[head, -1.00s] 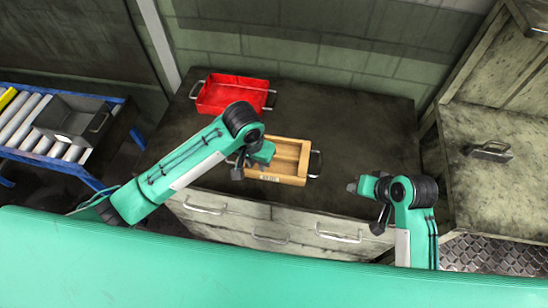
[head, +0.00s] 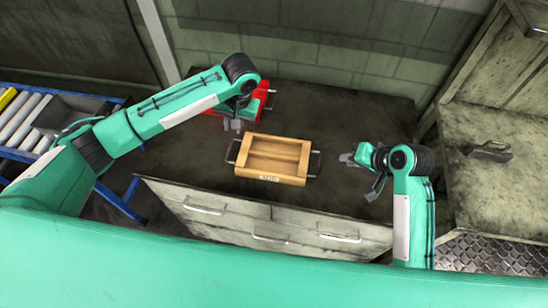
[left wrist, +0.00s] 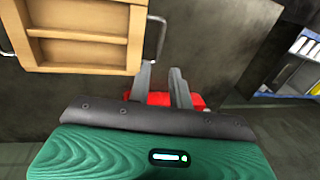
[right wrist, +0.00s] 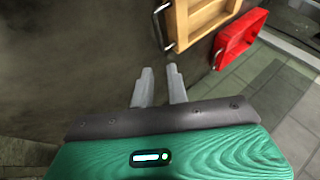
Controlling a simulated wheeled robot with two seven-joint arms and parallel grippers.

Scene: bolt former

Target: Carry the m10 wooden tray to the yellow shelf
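The wooden tray (head: 258,173) lies flat on the dark worktop, with a metal handle on its left and right ends. It also shows at the upper left of the left wrist view (left wrist: 85,35) and at the top of the right wrist view (right wrist: 181,28). My left gripper (head: 233,125) is open and empty, behind and left of the tray's left handle, apart from it. My right gripper (head: 347,159) is open and empty, to the right of the tray's right handle, with a gap between. I see no yellow shelf in these frames.
A red tray (head: 262,97) stands at the back, partly hidden by my left arm. A roller conveyor (head: 20,122) with a grey bin (head: 68,104) is at the left. A side bench (head: 485,120) with a metal handle is at the right. Drawers (head: 205,205) line the worktop's front.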

